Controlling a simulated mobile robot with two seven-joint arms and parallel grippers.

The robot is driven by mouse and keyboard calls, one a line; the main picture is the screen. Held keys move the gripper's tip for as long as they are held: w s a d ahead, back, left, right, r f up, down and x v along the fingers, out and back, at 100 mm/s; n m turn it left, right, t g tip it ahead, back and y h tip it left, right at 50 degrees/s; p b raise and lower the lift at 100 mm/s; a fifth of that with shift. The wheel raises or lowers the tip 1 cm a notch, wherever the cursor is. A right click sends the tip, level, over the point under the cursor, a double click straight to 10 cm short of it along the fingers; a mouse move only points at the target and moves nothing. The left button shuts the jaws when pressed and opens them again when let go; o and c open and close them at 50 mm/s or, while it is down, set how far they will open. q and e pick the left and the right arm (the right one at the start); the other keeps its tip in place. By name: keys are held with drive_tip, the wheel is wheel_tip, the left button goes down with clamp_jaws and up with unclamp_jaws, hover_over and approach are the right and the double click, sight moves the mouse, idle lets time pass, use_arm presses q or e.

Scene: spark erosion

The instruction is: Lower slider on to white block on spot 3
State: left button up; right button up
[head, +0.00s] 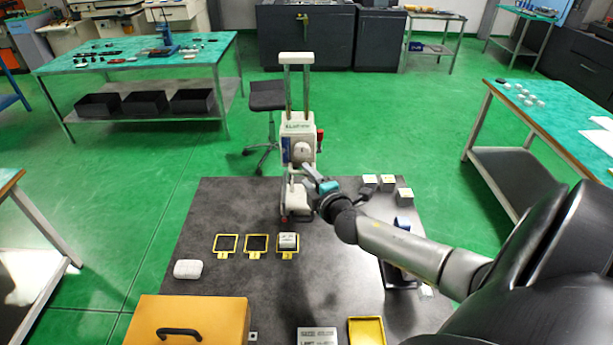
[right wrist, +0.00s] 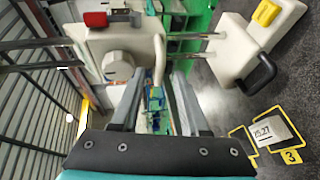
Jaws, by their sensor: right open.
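A white stand with two metal columns carries the slider (head: 298,127), a white box with a round knob (head: 302,152) and a red part on its side. The slider sits part-way up, above the stand's white base (head: 297,203); it also shows in the right wrist view (right wrist: 92,42). The white block (head: 288,238) lies in the yellow frame of spot 3 (head: 287,256), in front of the base; its label shows in the right wrist view (right wrist: 272,128). My right gripper (head: 306,170) is open, just below the knob. Whether it touches the slider I cannot tell. My left gripper is out of view.
Two empty yellow-framed spots (head: 226,243) lie left of spot 3. A white rounded piece (head: 188,269) and an orange case (head: 188,322) are on the dark table (head: 215,205). Several pale blocks (head: 386,182) stand behind my right arm. A yellow tray (head: 366,331) is at the front.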

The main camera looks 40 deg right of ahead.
drive_tip(key=shift+w+d+f, duration=0.1)
drive_tip(key=shift+w+d, duration=0.05)
drive_tip(key=shift+w, duration=0.45)
clamp_jaws()
idle(0.3)
